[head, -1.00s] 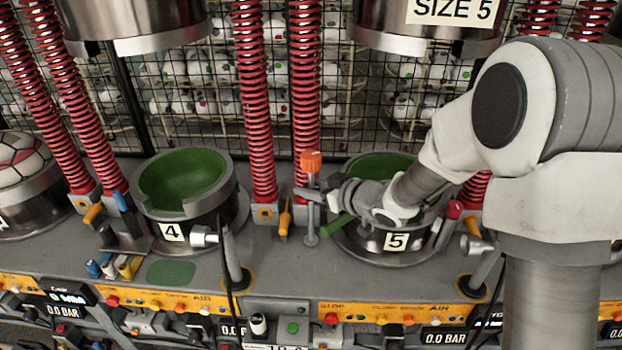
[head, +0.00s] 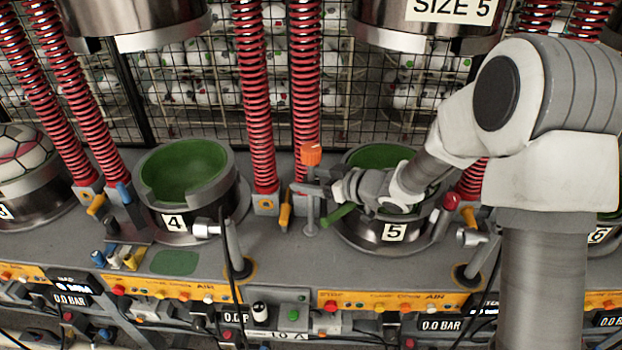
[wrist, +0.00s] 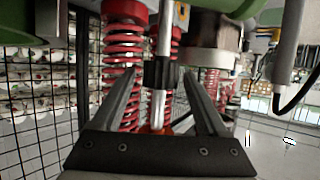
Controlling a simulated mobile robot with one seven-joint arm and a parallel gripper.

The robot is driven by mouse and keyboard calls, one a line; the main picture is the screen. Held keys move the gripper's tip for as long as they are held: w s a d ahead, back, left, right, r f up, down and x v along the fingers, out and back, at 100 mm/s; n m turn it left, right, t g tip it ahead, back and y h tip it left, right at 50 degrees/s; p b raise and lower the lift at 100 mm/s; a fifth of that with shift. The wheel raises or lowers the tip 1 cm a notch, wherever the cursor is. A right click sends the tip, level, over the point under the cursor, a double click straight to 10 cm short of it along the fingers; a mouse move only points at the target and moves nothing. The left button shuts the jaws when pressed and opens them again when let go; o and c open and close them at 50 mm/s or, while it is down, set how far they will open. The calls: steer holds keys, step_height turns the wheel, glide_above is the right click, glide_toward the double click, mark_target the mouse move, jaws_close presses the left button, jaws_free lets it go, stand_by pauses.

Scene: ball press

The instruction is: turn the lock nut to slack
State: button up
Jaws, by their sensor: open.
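The lock nut (wrist: 160,75) is a dark ribbed collar on a thin silver rod in the wrist view. In the head view the upright post (head: 310,213) with an orange cap (head: 311,154) stands left of the size 5 mould (head: 393,233); the nut itself is hidden there by my gripper. My gripper (head: 308,189) reaches across the mould's front left to the post. In the wrist view its fingers (wrist: 162,78) are open, one on each side of the nut. Whether they touch it I cannot tell.
A green handle (head: 338,216) sits just below my gripper. Red springs (head: 306,95) rise close behind the post. The size 4 mould (head: 183,205) stands to the left, with a yellow lever (head: 285,210) between. Orange control panels (head: 392,302) line the front.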

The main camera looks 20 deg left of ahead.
steer(key=v, duration=1.7)
steer(key=shift+d, duration=0.2)
steer(key=shift+s, duration=0.15)
